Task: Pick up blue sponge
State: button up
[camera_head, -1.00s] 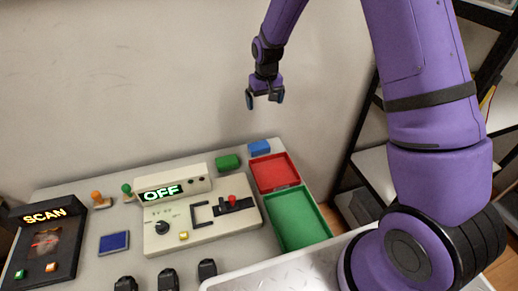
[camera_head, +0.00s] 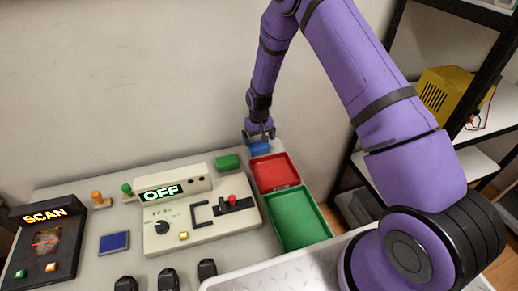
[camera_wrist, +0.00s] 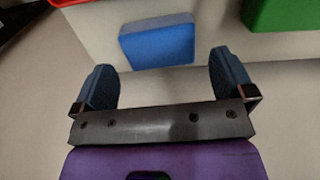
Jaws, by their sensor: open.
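The blue sponge (camera_head: 260,149) is a small block at the back right of the table, behind the red tray and right of the green sponge. In the wrist view the blue sponge (camera_wrist: 158,42) lies ahead of the fingertips, between their lines but nearer the left one. My gripper (camera_head: 259,137) is directly above or just behind the blue sponge and hides part of it. In the wrist view my gripper (camera_wrist: 160,80) has its two fingers wide apart with nothing between them. I cannot tell the exact height gap.
A red tray (camera_head: 297,174) and a green tray (camera_head: 326,232) sit in front of the sponge. A green sponge (camera_head: 228,162) lies to its left. A control box (camera_head: 222,216) stands further left. The wall (camera_head: 130,80) rises close behind the table.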

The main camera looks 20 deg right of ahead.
aim_at(259, 145)
jog(key=shift+w+d+f, duration=0.1)
jog(key=shift+w+f, duration=0.05)
jog(key=shift+f, duration=1.15)
jog(key=shift+w+f, duration=0.15)
jog(key=shift+f, duration=1.15)
jog(key=c, duration=0.6)
jog(key=shift+r, duration=0.1)
jog(key=shift+r, duration=0.4)
notch_tip(259, 145, up, 2)
jog(key=shift+r, duration=0.15)
jog(key=shift+s+r, duration=0.25)
jog(key=shift+s, duration=0.35)
jog(key=s+a, duration=0.1)
jog(key=s, duration=0.3)
jog(key=s+a+r, duration=0.1)
jog(key=s, duration=0.4)
jog(key=s+a, duration=0.1)
jog(key=s, duration=0.4)
jog(key=shift+s+a+r, duration=0.15)
jog(key=shift+s+a, duration=0.05)
jog(key=shift+s, duration=0.05)
